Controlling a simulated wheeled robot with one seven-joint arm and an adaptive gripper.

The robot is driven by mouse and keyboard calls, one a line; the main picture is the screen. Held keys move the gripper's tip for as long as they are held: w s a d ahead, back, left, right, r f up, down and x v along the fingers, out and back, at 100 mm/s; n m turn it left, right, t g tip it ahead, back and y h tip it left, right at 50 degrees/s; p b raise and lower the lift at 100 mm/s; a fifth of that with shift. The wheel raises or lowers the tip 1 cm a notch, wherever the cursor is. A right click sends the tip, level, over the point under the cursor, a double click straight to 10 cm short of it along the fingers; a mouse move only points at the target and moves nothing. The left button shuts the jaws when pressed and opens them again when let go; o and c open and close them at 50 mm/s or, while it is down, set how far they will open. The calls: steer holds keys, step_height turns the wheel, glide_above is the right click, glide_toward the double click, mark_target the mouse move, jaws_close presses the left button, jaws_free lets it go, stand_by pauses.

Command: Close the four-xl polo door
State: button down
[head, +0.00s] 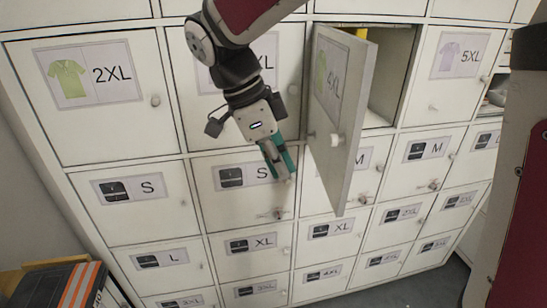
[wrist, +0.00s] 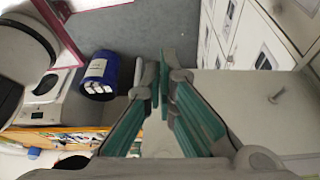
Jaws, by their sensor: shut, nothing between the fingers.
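The 4XL polo door (head: 345,100) stands open, swung out from the locker wall. Its left edge is at the wall and its free edge is toward me. The open compartment (head: 390,75) shows to the right of the door. My gripper (head: 286,177) is shut and empty, pointing down, to the left of the door on its labelled side. A gap shows between them in the head view. In the wrist view the closed fingers (wrist: 160,88) hold nothing.
Closed doors surround the open one: a 2XL door (head: 90,90) at left, a 5XL door (head: 448,68) at right, and smaller S and M doors below. The wrist view shows a blue bin (wrist: 98,75) on grey floor.

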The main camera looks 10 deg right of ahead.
steer(key=s+d+f+p, duration=0.1)
steer(key=d+f+p, duration=0.1)
steer(key=d+f, duration=0.5)
steer(key=shift+x, duration=0.95)
steer(key=shift+s, duration=0.1)
